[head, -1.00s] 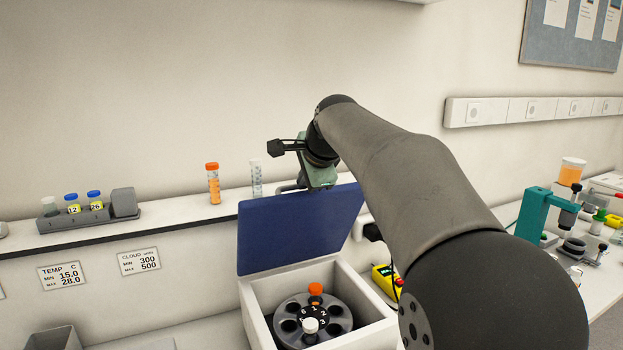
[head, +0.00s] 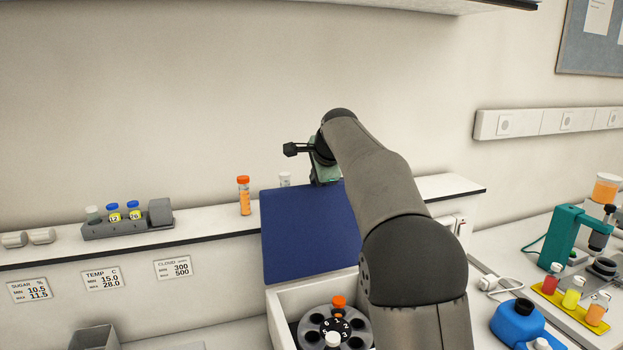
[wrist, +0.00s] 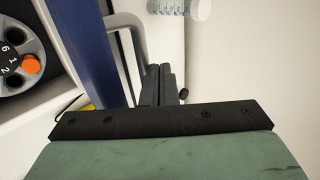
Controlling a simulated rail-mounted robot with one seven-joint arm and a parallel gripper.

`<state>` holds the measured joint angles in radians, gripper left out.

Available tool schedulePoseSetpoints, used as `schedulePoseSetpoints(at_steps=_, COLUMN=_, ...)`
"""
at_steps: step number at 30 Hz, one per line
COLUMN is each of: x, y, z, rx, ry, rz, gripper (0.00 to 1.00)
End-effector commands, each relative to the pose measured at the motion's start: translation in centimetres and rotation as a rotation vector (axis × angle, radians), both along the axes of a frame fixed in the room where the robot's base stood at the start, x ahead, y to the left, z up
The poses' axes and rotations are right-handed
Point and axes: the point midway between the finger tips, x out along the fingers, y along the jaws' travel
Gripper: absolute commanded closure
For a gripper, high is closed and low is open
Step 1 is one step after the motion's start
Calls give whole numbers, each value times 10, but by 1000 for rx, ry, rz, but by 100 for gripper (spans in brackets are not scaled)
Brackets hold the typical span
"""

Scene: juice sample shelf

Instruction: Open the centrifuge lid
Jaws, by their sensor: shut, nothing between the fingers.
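The centrifuge (head: 285,305) is a white box below the shelf. Its blue lid (head: 310,232) stands raised and open, leaning back toward the shelf. The rotor (head: 335,328) inside is exposed, with one orange-capped and one white-capped tube in it. In the wrist view the lid (wrist: 82,45) shows edge-on, with the rotor (wrist: 18,55) to its left. My gripper (wrist: 160,72) is shut and empty, just behind the lid on the shelf side, and I cannot tell whether it touches the lid.
An orange-capped tube (head: 244,197) and a clear tube (head: 285,180) stand on the shelf near the lid. A grey rack (head: 125,228) with several vials is further left. A teal device (head: 565,235), a blue bottle (head: 518,322) and a yellow tray of samples stand at right.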

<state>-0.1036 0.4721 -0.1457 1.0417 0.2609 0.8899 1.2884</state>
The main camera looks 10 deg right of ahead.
Motion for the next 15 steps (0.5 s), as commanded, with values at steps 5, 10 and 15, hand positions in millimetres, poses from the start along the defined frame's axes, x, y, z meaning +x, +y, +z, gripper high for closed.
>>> schedulePoseSetpoints(at_steps=5, x=6, y=-10, z=0, rx=0, ry=-1, rz=-16, gripper=100)
schedulePoseSetpoints(at_steps=10, x=6, y=-10, z=0, rx=0, ry=-1, rz=-14, gripper=100)
schedulePoseSetpoints(at_steps=15, x=5, y=-10, z=3, rx=0, ry=-2, rz=-14, gripper=100)
